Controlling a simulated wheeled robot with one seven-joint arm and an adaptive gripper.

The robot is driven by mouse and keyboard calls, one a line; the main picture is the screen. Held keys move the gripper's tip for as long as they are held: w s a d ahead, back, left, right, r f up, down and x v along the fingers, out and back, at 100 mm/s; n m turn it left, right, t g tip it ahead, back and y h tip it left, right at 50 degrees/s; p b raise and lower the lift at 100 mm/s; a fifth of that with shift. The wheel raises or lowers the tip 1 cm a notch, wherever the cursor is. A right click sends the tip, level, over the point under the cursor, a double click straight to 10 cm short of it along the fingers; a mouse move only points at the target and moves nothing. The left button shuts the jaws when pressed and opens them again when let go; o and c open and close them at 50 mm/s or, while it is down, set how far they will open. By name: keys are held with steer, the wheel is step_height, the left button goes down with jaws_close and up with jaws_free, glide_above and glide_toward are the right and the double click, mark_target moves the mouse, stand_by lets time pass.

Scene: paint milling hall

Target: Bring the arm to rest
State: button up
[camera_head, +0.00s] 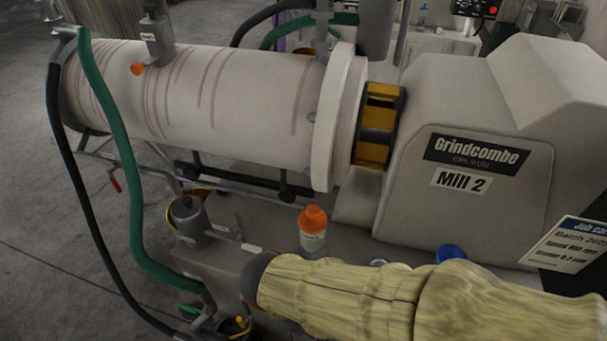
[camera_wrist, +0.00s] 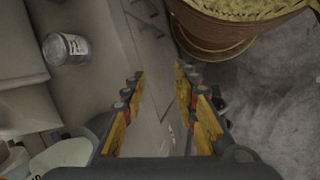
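My arm, in a yellowish ribbed sleeve (camera_head: 430,297), reaches in from the lower right of the head view. Its dark end is above the grey bench in front of Mill 2 (camera_head: 455,150). The fingers do not show clearly there. In the wrist view my gripper (camera_wrist: 160,74) is open, with yellow pads on both fingers. Nothing is between the fingers; a grey surface shows beyond them.
A bottle with an orange cap (camera_head: 313,230) stands close beyond the arm's end. A blue cap (camera_head: 450,253) is behind the sleeve. Green hose (camera_head: 125,170) and black hose (camera_head: 75,170) hang at left. A labelled can (camera_wrist: 66,49) is left of the fingers.

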steer(key=w+d+r+m+t+y+p, duration=0.1)
steer(key=d+r+m, duration=0.4)
steer(key=r, duration=0.5)
steer(key=w+d+r+m+t+y+p, duration=0.1)
steer(key=w+d+r+m+t+y, duration=0.2)
steer(key=d+r+m, duration=0.3)
steer(key=d+r, duration=0.3)
steer(key=d, duration=0.1)
steer(key=shift+r+t, duration=0.3)
steer(key=shift+r, duration=0.05)
